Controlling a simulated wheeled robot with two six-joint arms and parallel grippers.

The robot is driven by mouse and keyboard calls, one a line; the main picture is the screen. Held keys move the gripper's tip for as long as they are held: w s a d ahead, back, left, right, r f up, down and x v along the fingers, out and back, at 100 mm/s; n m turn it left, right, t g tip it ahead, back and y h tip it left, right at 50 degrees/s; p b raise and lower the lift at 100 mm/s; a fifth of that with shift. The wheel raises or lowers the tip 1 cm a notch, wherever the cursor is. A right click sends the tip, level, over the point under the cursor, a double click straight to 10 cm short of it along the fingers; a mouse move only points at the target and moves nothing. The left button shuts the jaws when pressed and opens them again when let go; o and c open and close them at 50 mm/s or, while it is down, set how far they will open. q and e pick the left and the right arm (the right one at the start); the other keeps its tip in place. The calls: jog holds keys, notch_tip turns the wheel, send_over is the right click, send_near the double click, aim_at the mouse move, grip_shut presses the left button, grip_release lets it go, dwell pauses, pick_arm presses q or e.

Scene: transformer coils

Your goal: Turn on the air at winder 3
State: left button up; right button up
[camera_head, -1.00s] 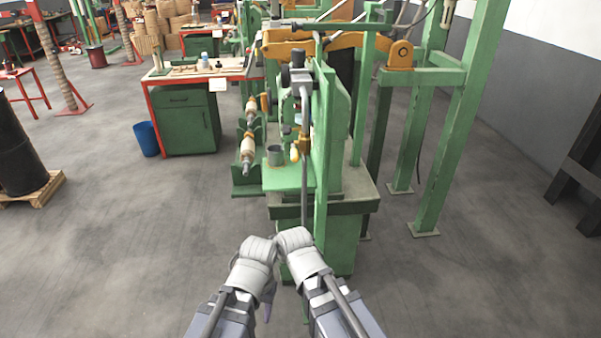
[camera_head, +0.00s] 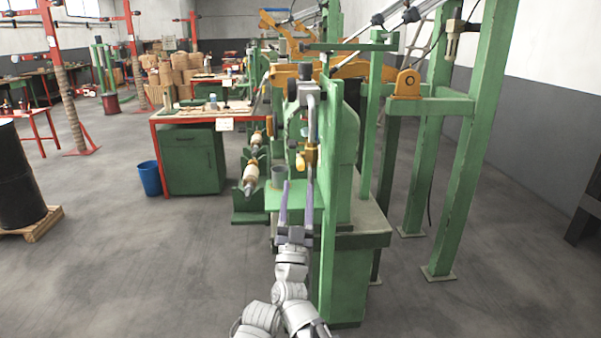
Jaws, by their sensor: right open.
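The green winder (camera_head: 345,130) stands in front of me. A grey air pipe (camera_head: 311,108) runs down its near post, with a brass valve (camera_head: 312,155) and a small yellow-orange handle (camera_head: 300,164) on its left side. My right gripper (camera_head: 297,188) points up and away in front of the winder, its two purple fingers apart and empty. Its tips appear just below the valve and handle; the depth gap is hard to judge. I cannot read any number on the winder. My left gripper does not show; only grey arm parts are at the bottom edge.
A green pillar frame (camera_head: 450,170) stands to the right. A red-edged workbench (camera_head: 190,118) with a green cabinet and a blue bin (camera_head: 150,178) are to the left. Spools (camera_head: 251,172) sit beside the winder. The floor at front left is clear.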

aim_at(300, 169)
jog(key=p+x, duration=0.5)
jog(key=x, duration=0.3)
jog(key=shift+p, duration=0.3)
jog(key=shift+c, duration=0.3)
grip_shut()
dwell(0.9)
